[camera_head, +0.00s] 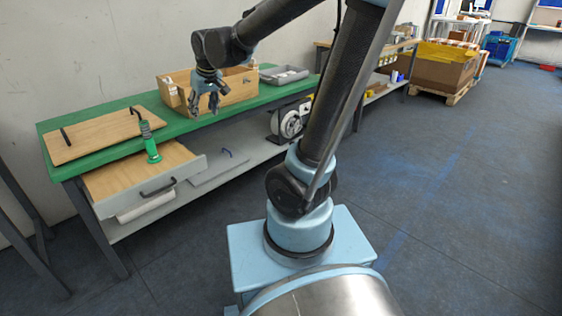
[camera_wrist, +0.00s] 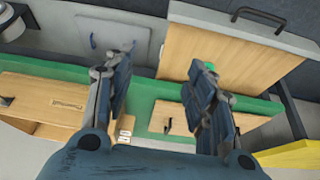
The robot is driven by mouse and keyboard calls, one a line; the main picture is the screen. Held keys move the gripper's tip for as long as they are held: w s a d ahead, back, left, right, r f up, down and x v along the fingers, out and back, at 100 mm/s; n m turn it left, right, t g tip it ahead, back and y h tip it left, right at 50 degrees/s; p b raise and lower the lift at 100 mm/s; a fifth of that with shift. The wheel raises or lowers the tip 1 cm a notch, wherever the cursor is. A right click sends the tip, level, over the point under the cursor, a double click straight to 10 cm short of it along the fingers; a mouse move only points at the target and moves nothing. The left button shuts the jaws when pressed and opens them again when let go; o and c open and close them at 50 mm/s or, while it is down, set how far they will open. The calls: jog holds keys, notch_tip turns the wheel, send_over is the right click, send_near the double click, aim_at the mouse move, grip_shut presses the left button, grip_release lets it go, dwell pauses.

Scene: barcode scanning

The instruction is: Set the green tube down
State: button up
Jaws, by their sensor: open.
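The green tube (camera_head: 151,147) has a grey upper part and stands nearly upright, leaning slightly. Its lower end appears over the open drawer (camera_head: 135,178), close to the bench's front edge; I cannot tell exactly what it rests on. In the wrist view only a small green piece of the tube (camera_wrist: 209,66) shows behind my right finger, against the wooden drawer (camera_wrist: 235,52). My gripper (camera_head: 206,108) is open and empty, to the right of the tube and higher, in front of the wooden box (camera_head: 236,92). Both fingers of my gripper (camera_wrist: 160,72) stand well apart.
The bench has a green top (camera_head: 95,151). A wooden board (camera_head: 95,134) with black handles lies left, behind the tube. A grey tray (camera_head: 283,74) lies right of the box. A dark machine with a round reel (camera_head: 290,123) sits on the lower shelf. The floor in front is clear.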

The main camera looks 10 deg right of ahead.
jog(key=s+d+f+m+g+h, duration=0.1)
jog(key=s+d+f, duration=0.4)
jog(key=s+d, duration=0.6)
jog(key=s+d+f+m+g+h, duration=0.1)
jog(key=s+d+f+m, duration=0.3)
jog(key=s+d, duration=0.7)
notch_tip(320, 180, down, 2)
jog(key=shift+d+f+m, duration=0.1)
jog(key=shift+d+m, duration=0.1)
jog(key=shift+m, duration=0.1)
jog(key=shift+s, duration=0.1)
